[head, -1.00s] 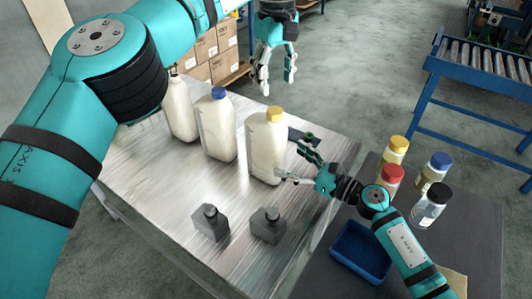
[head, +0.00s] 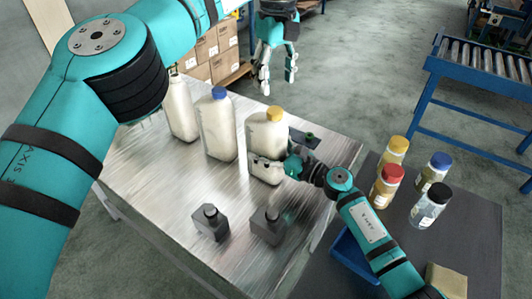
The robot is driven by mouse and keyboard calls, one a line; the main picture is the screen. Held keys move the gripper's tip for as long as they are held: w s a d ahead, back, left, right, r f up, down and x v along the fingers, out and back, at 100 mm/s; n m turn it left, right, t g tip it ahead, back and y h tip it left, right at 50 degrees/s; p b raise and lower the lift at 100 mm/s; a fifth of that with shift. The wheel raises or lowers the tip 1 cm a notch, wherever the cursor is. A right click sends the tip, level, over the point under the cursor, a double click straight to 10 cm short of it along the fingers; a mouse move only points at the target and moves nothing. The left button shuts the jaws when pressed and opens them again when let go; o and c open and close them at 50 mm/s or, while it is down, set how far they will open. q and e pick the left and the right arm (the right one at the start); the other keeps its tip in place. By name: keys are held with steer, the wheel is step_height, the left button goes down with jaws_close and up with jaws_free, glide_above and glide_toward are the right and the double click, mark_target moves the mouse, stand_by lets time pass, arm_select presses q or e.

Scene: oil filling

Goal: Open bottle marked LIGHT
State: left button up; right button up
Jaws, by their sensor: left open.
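Three large white bottles stand on the metal table: a yellow-capped one (head: 262,132), a blue-capped one (head: 217,130) and one at the left (head: 180,112) whose top is hidden by my arm. No LIGHT marking can be read. All the caps I can see are on. My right gripper (head: 272,160) is at the right side of the yellow-capped bottle. One finger lies across its front at lower-middle height; whether it is shut on the bottle cannot be told. My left gripper (head: 277,78) is open and empty, hanging beyond the bottles with its fingers down.
Two dark grey blocks with knobs (head: 211,223) (head: 267,226) stand at the table's front. Several smaller capped bottles (head: 386,186) and a blue tray (head: 345,252) are on the dark table at right. A roller conveyor (head: 480,68) stands beyond.

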mark_target(275, 110)
jaws_close()
arm_select(q)
steer(key=m, duration=0.6)
steer(key=shift+m, duration=1.2)
steer(key=shift+f+m, duration=0.15)
steer(key=shift+m, duration=0.15)
step_height(275, 110, down, 8)
steer(key=shift+r, duration=0.15)
